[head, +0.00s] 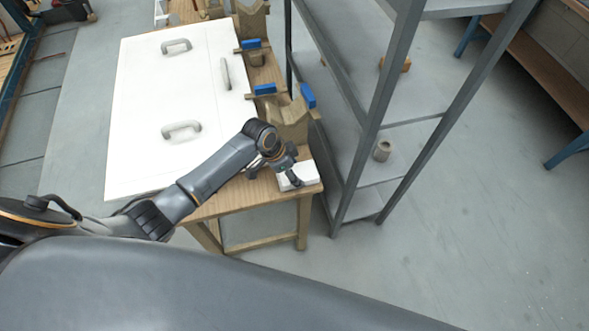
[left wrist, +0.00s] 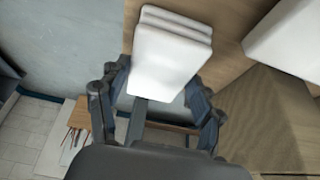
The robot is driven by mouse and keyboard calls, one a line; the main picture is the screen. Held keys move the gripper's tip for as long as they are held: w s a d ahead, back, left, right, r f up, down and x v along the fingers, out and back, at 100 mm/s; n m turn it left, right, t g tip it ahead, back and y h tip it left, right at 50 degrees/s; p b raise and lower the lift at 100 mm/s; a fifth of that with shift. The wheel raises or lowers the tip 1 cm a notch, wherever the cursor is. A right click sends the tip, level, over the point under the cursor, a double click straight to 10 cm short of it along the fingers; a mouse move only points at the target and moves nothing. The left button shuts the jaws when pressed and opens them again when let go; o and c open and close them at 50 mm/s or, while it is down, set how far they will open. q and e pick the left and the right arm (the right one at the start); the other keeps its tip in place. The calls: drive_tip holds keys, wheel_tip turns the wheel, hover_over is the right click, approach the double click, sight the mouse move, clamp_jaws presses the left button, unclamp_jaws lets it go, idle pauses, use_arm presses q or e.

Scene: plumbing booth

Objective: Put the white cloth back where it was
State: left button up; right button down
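The white cloth (head: 309,172) is a small folded stack at the near right corner of the wooden table, partly covered by my left gripper (head: 289,178) in the head view. In the left wrist view the layered cloth (left wrist: 165,62) sits between the two fingers of my left gripper (left wrist: 158,88). The fingertips lean inward and appear to touch its two sides. The cloth is at or just above the tabletop; I cannot tell whether it bears on the wood. My right gripper is not in view.
A large white panel with grey handles (head: 140,110) covers most of the wooden table (head: 262,192). Wooden blocks (head: 288,122) and blue clamps (head: 308,95) stand along its right side. A grey metal shelf rack (head: 372,125) stands close on the right. The floor in front is clear.

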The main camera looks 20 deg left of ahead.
use_arm(q)
drive_tip(key=o, duration=0.4)
drive_tip(key=shift+c, duration=0.2)
drive_tip(key=v, duration=1.2)
drive_tip(key=shift+r, duration=0.2)
